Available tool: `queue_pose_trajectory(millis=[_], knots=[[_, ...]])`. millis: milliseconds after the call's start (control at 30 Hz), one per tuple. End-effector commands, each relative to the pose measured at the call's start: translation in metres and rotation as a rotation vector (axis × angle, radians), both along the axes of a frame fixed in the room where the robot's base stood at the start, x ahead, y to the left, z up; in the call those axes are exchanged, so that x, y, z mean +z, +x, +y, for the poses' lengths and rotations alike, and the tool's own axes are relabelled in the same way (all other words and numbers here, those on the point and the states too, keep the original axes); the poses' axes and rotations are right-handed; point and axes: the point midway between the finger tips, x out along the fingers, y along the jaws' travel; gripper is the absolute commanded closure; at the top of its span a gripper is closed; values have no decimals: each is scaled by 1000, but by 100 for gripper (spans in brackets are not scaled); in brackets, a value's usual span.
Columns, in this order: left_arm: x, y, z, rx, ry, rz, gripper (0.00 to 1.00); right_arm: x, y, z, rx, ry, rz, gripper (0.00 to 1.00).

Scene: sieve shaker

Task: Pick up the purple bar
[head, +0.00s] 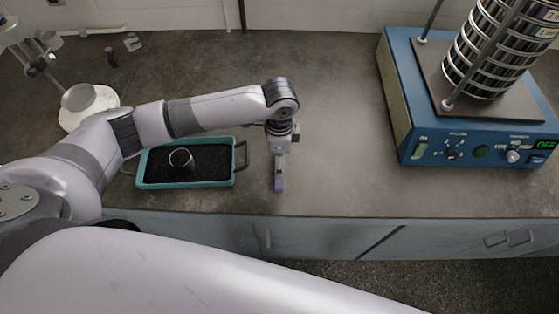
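The purple bar (279,185) is small and sits at the front part of the counter, right of the teal tray. My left gripper (280,168) points down directly over the bar, and its fingertips reach the bar's upper end. The view is too small to tell whether the fingers are closed on it or only around it, or whether the bar touches the counter. My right gripper is not seen; a large pale arm link of mine crosses the bottom of the view.
The teal tray (187,184) holds dark granules and a metal ring (181,160). The blue sieve shaker (402,122) with a sieve stack (490,50) stands at the right. A white-based stand (88,105) is at the left. The counter between bar and shaker is clear.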

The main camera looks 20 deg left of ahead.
Motion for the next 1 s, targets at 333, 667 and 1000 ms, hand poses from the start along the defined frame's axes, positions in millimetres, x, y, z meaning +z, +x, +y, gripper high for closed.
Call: queue_pose_trajectory(millis=[333, 667, 1000], knots=[[-13, 0, 0, -2, 0, -2, 27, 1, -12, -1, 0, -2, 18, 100], [-13, 0, 0, -1, -1, -1, 47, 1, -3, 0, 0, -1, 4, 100], [-13, 0, 0, -1, -1, -1, 70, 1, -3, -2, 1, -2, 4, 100]])
